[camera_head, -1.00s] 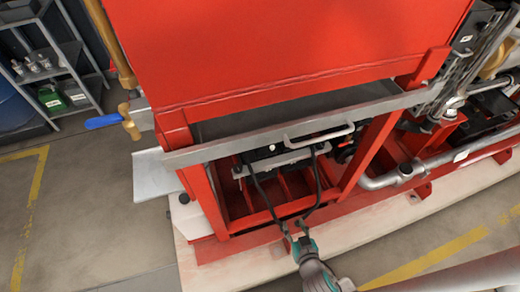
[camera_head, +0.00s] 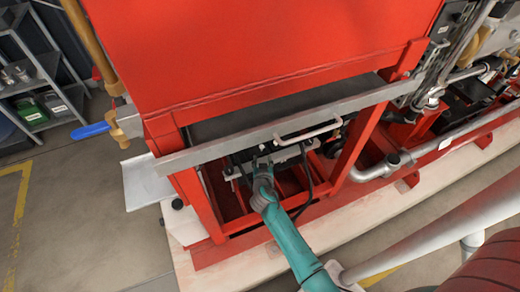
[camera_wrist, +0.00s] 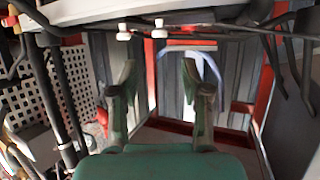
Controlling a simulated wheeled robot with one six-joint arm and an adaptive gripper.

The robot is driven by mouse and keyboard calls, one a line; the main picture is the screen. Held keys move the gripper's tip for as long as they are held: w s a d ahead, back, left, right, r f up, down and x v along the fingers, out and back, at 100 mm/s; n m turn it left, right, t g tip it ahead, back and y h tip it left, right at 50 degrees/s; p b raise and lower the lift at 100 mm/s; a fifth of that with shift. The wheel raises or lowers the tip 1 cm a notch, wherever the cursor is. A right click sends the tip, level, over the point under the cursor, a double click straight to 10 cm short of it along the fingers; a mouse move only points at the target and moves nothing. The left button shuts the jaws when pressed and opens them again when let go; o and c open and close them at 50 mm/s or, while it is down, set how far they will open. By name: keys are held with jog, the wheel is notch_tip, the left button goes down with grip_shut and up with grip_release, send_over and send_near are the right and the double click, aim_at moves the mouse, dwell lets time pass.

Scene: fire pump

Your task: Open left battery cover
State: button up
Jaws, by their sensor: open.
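The left battery cover looks to be the grey metal panel (camera_head: 235,128) under the red tank, with a pale bar handle (camera_head: 308,132) on its front edge. It appears down over the battery bay. My gripper (camera_head: 262,162) is open just below the panel's front edge, left of and lower than the handle, and apart from it as far as I can tell. Battery terminals and dark cables show around the gripper. In the wrist view the two green fingers (camera_wrist: 160,80) are spread, with nothing between them. I cannot clearly pick out the handle there.
The red frame's upright posts (camera_head: 358,150) stand on both sides of the bay. Dark cables (camera_head: 310,180) hang beside my gripper. Silver pipework (camera_head: 390,165) runs to the right. A blue-handled valve (camera_head: 92,130) is at the left.

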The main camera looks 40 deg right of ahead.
aim_at(262, 147)
jog(key=x, duration=0.9)
jog(key=shift+w+d, duration=0.1)
jog(key=shift+w, duration=0.1)
grip_shut()
